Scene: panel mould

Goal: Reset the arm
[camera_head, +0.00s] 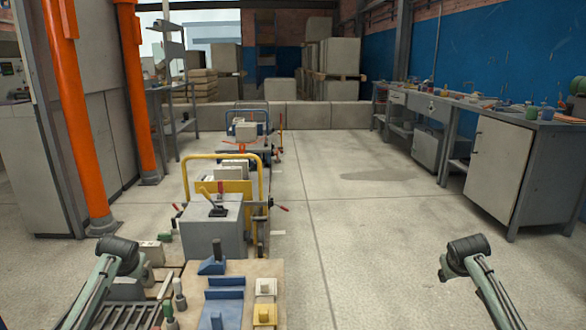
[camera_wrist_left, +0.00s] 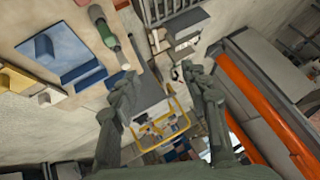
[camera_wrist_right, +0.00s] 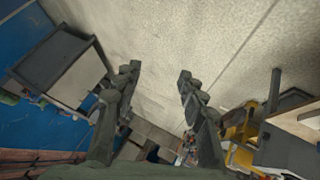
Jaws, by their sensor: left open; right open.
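My left arm (camera_head: 101,281) comes in at the lower left of the head view, bent over the left side of the work table (camera_head: 262,276). My left gripper (camera_wrist_left: 158,80) shows in the left wrist view with its two fingers spread and nothing between them. My right arm (camera_head: 480,280) is at the lower right of the head view, above bare floor. My right gripper (camera_wrist_right: 158,72) shows in the right wrist view with its fingers apart and empty. In the head view the fingers of both grippers cannot be made out.
Blue mould pieces (camera_head: 223,294) and a yellow block (camera_head: 264,314) lie on the table. A grey box (camera_head: 212,232) and a yellow-framed cart (camera_head: 226,187) stand beyond it. Orange posts (camera_head: 70,110) rise at left. A workbench (camera_head: 495,165) lines the right wall. The middle floor is clear.

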